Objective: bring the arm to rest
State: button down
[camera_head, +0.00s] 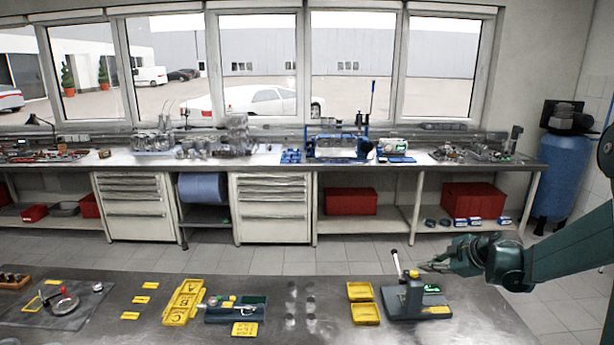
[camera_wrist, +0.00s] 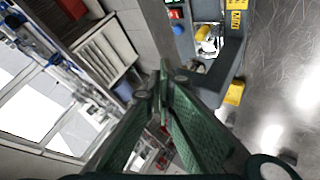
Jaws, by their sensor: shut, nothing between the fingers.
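My green arm comes in from the right in the head view. My gripper (camera_head: 428,267) hangs above the right part of the near metal table (camera_head: 468,315), just to the right of the grey press-like stand (camera_head: 402,300) with its white-handled lever. The fingers look closed and hold nothing. In the wrist view my gripper (camera_wrist: 163,85) shows two green fingers brought together at their tips. Beyond them the grey stand (camera_wrist: 206,85) and the table surface (camera_wrist: 275,75) appear tilted.
Two yellow trays (camera_head: 361,291) lie left of the stand. Further left are a lettered yellow tray (camera_head: 183,302), a green-grey case (camera_head: 236,309) and a dark mat (camera_head: 50,303) with parts. A long workbench (camera_head: 270,163) runs under the windows. A blue tank (camera_head: 562,175) stands at the right.

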jog(key=s+a+r+m+g+h+p, duration=0.1)
jog(key=s+a+r+m, duration=0.3)
jog(key=s+a+r, duration=0.4)
jog(key=s+a+r+m+h+p, duration=0.1)
jog(key=s+a+r+m, duration=0.4)
jog(key=s, duration=0.6)
jog(key=s+a+m+h+p, duration=0.1)
jog(key=s+a+m, duration=0.2)
jog(key=s, duration=0.8)
jog(key=s+a+m+h+p, duration=0.1)
jog(key=s+a+m, duration=0.2)
jog(key=s, duration=0.9)
jog(key=shift+s+a+h, duration=0.3)
jog(key=shift+a+h, duration=0.05)
jog(key=shift+h, duration=0.05)
